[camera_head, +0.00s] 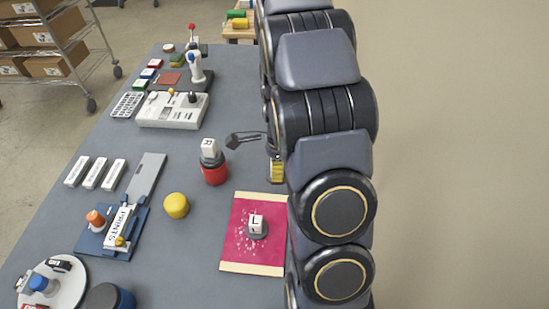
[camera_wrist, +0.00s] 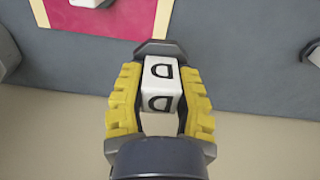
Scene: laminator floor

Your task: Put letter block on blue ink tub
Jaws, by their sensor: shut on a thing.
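A white letter block marked D (camera_wrist: 160,90) is between the yellow finger pads of my gripper (camera_wrist: 160,105) in the wrist view. My gripper is shut on it. In the head view my gripper (camera_head: 276,170) is at the right edge of the table, beyond the red mat, and my arm hides most of it and the block. A tub with a dark top and blue side (camera_head: 125,300), which looks like the blue ink tub, stands at the bottom edge, partly cut off, far from my gripper.
A red tub (camera_head: 215,175) carries a block marked R (camera_head: 209,148). A block marked L (camera_head: 256,223) stands on a dark round base on the red mat (camera_head: 238,253). A yellow pot (camera_head: 176,205) and a round white tray (camera_head: 70,290) are on the left side.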

